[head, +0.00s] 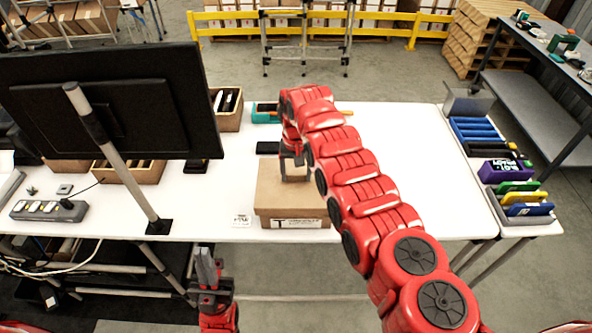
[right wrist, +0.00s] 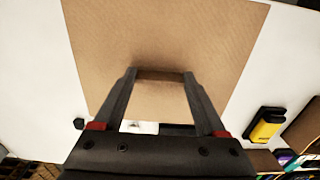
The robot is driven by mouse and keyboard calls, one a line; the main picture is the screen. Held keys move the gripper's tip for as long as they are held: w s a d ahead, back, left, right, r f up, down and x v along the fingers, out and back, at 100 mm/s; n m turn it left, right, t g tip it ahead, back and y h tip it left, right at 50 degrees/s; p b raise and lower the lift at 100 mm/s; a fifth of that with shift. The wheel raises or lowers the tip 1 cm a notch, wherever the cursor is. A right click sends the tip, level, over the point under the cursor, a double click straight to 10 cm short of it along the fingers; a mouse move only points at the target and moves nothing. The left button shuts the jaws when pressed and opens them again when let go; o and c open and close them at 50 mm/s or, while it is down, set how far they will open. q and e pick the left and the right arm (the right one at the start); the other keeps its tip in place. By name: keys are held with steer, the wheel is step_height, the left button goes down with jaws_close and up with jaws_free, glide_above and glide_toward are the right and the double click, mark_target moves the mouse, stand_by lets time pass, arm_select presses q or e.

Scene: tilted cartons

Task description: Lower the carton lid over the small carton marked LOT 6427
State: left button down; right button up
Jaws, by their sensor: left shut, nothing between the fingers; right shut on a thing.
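A brown carton lid (head: 270,192) with a flat top is under my right gripper (head: 293,165) near the table's front edge. Below its top is a front face with a white label (head: 302,223) and dark marks; the print is too small to read. I cannot tell lid from carton there, nor any gap between them. In the right wrist view, my right gripper (right wrist: 160,76) is shut on a small brown raised piece of the lid (right wrist: 190,35). My left gripper (head: 207,268) is shut and empty, in front of the table, left of the carton.
The white table (head: 390,170) is clear right of my right arm. A small white card (head: 242,220) lies left of the carton. A black monitor (head: 115,110) stands left. Behind are a dark flat item (head: 267,147) and a teal item (head: 265,113). Bins (head: 480,135) stand right.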

mark_target(296, 181)
steer(key=shift+f+b, duration=0.35)
steer(key=shift+f, duration=0.45)
steer(key=shift+f+b, duration=1.35)
steer(key=shift+f, duration=0.05)
steer(key=shift+f, duration=0.15)
steer(key=o, duration=1.1)
